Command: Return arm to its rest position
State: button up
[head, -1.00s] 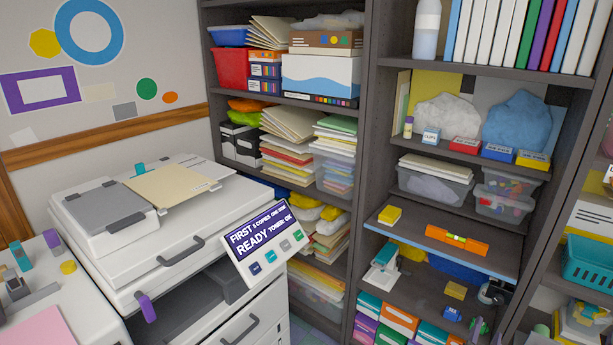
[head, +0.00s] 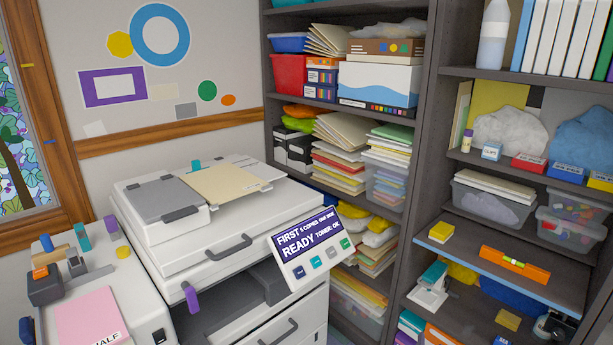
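Neither my arm nor my gripper shows in the head view, so its pose and whether it is open or shut are hidden from me. The white copier (head: 165,246) stands at the centre left, with a tan folder (head: 222,184) lying on its top. Its tilted panel (head: 312,248) reads "READY" and "TONER: OK". A purple handle or tab (head: 191,298) sticks out at its front.
A white side unit (head: 133,308) at the lower left carries a pink sheet (head: 88,317) and small desk items. Dark shelves (head: 432,130) full of paper, boxes and bins fill the right. A wood-framed window (head: 60,130) is at the left edge.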

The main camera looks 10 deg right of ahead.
jog(key=w+a+f+n+g+y+b, duration=0.1)
jog(key=w+a+f+n+g+y, duration=0.2)
jog(key=a+f, duration=0.9)
jog(key=s+a+f+n+g+y, duration=0.1)
jog(key=s+a+f+g+y, duration=0.1)
jog(key=s+a+f, duration=0.35)
jog(key=s+a+f+n+g+y, duration=0.2)
jog(key=a+f, duration=0.1)
jog(key=a, duration=0.5)
jog(key=s+a+f+n+g+b, duration=0.1)
jog(key=s+a+f+g, duration=0.2)
jog(key=s, duration=0.3)
jog(key=s+a+f+n+g, duration=0.1)
jog(key=s+a+f+g, duration=0.2)
jog(key=s, duration=0.4)
jog(key=s+r+n+g, duration=0.2)
jog(key=s+g, duration=0.5)
jog(key=s, duration=0.6)
jog(key=shift+s+r+n+y, duration=0.15)
jog(key=shift+r+n+y, duration=0.15)
jog(key=shift+r, duration=0.25)
